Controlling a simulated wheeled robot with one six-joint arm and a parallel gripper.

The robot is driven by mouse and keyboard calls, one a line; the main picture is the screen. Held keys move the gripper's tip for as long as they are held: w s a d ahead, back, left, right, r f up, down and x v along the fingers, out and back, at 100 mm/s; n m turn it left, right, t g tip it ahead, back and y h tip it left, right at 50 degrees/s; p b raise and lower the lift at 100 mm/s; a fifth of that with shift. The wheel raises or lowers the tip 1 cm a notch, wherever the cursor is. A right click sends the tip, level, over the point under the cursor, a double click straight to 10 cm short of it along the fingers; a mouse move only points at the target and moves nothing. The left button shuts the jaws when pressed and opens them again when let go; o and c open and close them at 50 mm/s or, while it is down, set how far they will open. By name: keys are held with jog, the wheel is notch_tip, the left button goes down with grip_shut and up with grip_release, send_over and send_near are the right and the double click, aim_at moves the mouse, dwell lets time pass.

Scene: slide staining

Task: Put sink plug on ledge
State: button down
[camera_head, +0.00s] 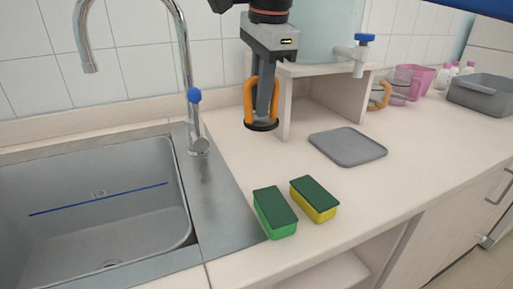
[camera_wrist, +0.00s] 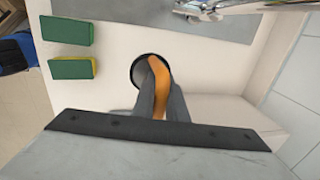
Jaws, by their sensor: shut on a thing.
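The sink plug is a black disc with an orange loop handle (camera_head: 249,103). My gripper (camera_head: 262,108) points down and is shut on the handle. A raised ledge (camera_head: 80,127) runs along the wall behind the sink (camera_head: 95,215), to the left of my gripper.
A tall tap (camera_head: 186,75) with a blue knob stands between sink and plug. A green sponge (camera_head: 275,212) and a yellow sponge (camera_head: 313,199) lie in front.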

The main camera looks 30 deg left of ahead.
jog(key=shift+f, duration=4.65)
jog(key=shift+f, duration=0.15)
jog(key=c, duration=1.8)
grip_release()
jog(key=shift+o, duration=0.2)
jog(key=r, duration=0.4)
jog(key=s+d+r, duration=0.1)
jog(key=r, duration=0.3)
jog(key=d+r, duration=0.1)
jog(key=r, duration=0.3)
jog(key=shift+s, duration=0.25)
jog(key=shift+s, duration=0.1)
